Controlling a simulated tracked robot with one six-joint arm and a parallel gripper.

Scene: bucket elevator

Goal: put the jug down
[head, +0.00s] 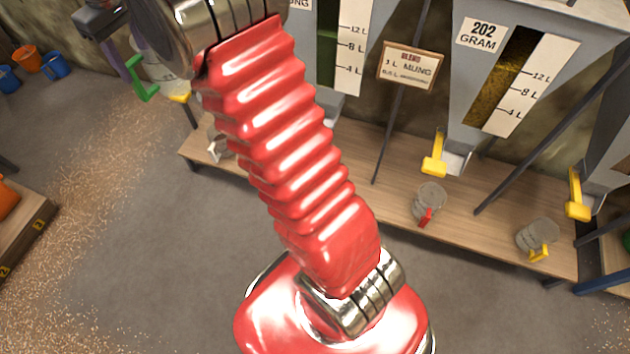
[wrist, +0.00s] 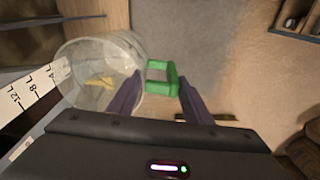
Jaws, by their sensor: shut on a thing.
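The jug (head: 160,70) is clear, with a green handle, at the upper left of the head view, partly behind my arm. In the wrist view the jug (wrist: 125,55) is left of centre, its handle between the two purple fingers. My gripper (wrist: 160,88) is shut on that handle; it also shows in the head view (head: 133,72). The jug is held by the bin front, near a yellow lever (head: 180,97). Something yellow shows in or through the jug; I cannot tell which. The jug's base and its height above any surface are unclear.
Orange and blue buckets (head: 27,60) stand far left. The grey floor (head: 130,260) is mostly clear, with scattered grain.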

